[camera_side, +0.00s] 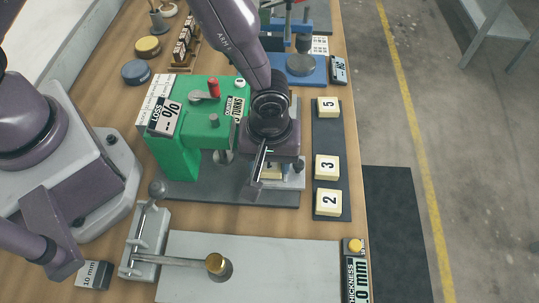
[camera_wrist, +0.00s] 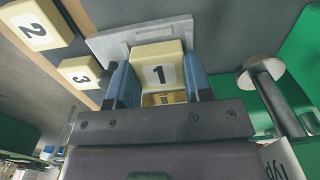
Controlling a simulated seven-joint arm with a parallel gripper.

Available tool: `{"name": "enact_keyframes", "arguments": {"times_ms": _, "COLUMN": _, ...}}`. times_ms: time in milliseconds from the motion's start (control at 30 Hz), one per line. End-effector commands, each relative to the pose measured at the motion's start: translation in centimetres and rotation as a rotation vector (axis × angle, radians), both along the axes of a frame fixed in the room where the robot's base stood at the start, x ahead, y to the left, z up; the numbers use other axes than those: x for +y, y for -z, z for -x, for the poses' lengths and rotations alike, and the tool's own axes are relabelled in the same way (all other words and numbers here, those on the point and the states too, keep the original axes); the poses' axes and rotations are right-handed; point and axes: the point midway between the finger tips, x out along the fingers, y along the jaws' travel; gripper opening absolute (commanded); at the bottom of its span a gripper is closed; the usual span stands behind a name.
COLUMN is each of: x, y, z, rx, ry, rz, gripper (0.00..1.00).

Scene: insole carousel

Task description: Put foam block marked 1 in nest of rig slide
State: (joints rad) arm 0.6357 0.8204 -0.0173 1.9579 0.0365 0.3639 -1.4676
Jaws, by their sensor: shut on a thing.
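The cream foam block marked 1 (camera_wrist: 157,62) sits between the two fingers of my gripper (camera_wrist: 158,80) in the wrist view, its number facing the camera. My gripper (camera_side: 262,165) is shut on it. In the side view the block (camera_side: 271,173) is mostly hidden behind the finger and wrist. The light grey rig slide (camera_side: 291,181) lies right under the gripper, beside the green rig (camera_side: 178,155). Its pale plate (camera_wrist: 140,31) also shows behind the block in the wrist view. The nest is hidden, so I cannot tell whether the block touches it.
Blocks marked 5 (camera_side: 328,106), 3 (camera_side: 327,167) and 2 (camera_side: 328,202) sit on a dark strip (camera_side: 319,140) to the right. A metal post (camera_wrist: 262,75) stands close to the right finger in the wrist view. A pale plate (camera_side: 255,262) lies in front.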

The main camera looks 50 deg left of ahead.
Motion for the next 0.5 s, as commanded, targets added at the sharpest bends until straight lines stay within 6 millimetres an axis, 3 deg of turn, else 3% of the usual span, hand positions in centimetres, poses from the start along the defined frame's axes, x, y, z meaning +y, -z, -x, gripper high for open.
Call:
{"name": "enact_keyframes", "arguments": {"times_ms": 200, "x": 0.0, "y": 0.33, "z": -0.01, "rx": 0.0, "ry": 0.0, "rz": 0.0, "gripper": 0.25}}
{"name": "enact_keyframes", "arguments": {"times_ms": 233, "x": -0.01, "y": 0.3, "z": -0.02, "rx": -0.001, "ry": 0.0, "rz": 0.001, "gripper": 0.53}}
{"name": "enact_keyframes", "arguments": {"times_ms": 333, "x": 0.0, "y": 0.3, "z": -0.01, "rx": -0.001, "ry": 0.0, "rz": 0.001, "gripper": 0.76}}
{"name": "enact_keyframes", "arguments": {"times_ms": 500, "x": -0.04, "y": 0.31, "z": -0.04, "rx": -0.001, "ry": 0.001, "rz": 0.001, "gripper": 0.76}}
